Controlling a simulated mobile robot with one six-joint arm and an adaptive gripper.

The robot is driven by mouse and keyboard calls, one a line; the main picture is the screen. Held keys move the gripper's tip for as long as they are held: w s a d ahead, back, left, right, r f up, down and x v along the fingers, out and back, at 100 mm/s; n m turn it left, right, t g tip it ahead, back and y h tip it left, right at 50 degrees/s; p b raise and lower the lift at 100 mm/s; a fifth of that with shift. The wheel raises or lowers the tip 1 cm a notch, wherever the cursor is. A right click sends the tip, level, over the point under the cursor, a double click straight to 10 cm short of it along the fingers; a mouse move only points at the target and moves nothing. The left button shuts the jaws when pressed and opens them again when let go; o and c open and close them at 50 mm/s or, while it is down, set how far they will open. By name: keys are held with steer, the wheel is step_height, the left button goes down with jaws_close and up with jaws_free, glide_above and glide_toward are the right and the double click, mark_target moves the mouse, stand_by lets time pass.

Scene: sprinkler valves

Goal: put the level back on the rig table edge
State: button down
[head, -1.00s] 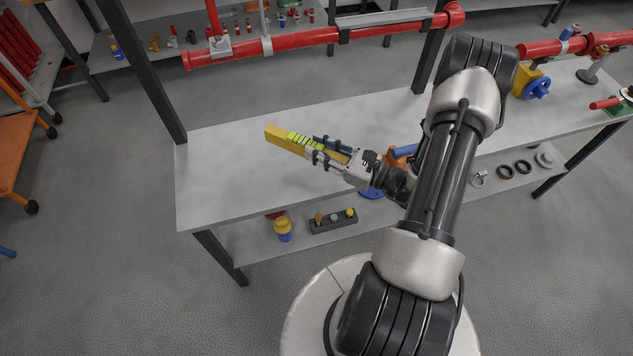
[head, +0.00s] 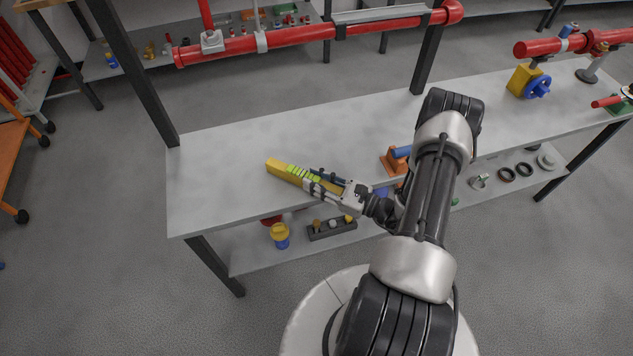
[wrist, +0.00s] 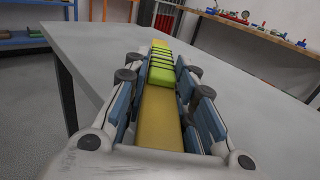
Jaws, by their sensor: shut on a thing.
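The level is a long yellow bar (head: 283,170) with bright green ribbed segments along its middle. My gripper (head: 322,183) is shut on it, with a finger along each side. In the wrist view the level (wrist: 161,112) runs straight out between the two finger sets of my gripper (wrist: 160,90). The rig table (head: 230,150) is a long grey top, and the level is over its front left part. I cannot tell whether the level touches the top. The gripper hides part of the level's near end.
An orange and blue tool (head: 393,162) is on the table right of my gripper. A yellow block with a blue handwheel (head: 530,83) stands farther right. A red pipe (head: 290,36) runs above the back edge between dark posts. The table's left end is clear.

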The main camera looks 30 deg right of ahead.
mark_target(342, 193)
steer(key=c, duration=1.8)
jaws_free()
steer(key=shift+f, duration=0.2)
steer(key=o, duration=0.5)
steer(key=shift+c, duration=0.2)
steer(key=shift+r, duration=0.1)
steer(key=shift+r, duration=0.15)
steer(key=p+v, duration=0.2)
steer(key=v, duration=1)
